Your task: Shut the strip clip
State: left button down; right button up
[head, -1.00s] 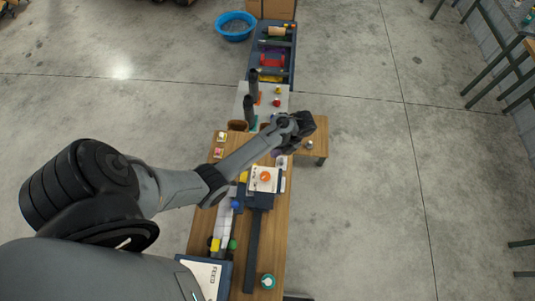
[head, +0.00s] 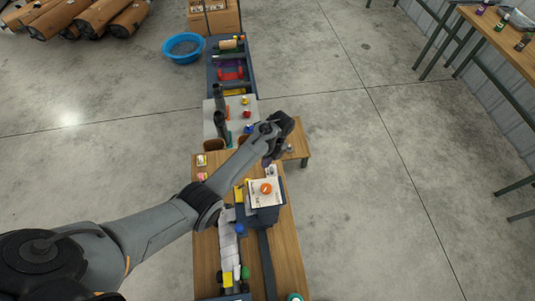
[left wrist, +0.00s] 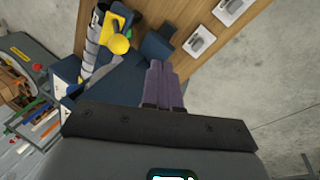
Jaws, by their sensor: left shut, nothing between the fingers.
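My left gripper (head: 267,161) hangs over the far part of the wooden table in the head view. Its purple fingers (left wrist: 163,66) are together and empty in the left wrist view. I cannot tell for sure which piece is the strip clip. A yellow piece with a yellow ball (left wrist: 119,45) sits beside a grey banded strip (left wrist: 92,55) in the left wrist view, apart from the fingers. In the head view a pale strip (head: 228,247) lies along the table's left side, with a blue ball (head: 239,229) and a green ball (head: 245,272) near it. My right gripper is not in view.
A white-topped box with an orange knob (head: 265,189) stands mid-table, with a long dark bar (head: 267,262) nearer me. White plates with grey fittings (left wrist: 200,40) lie on the wood. Dark upright posts (head: 221,122) rise beyond.

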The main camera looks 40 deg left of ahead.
pick_arm(q)
jog(key=s+a+f+p, duration=0.1)
jog(key=s+f+p, duration=0.1)
jog(key=s, duration=0.3)
jog(key=shift+a+f+p, duration=0.25)
jog(key=shift+f+p, duration=0.1)
jog(key=shift+f, duration=0.45)
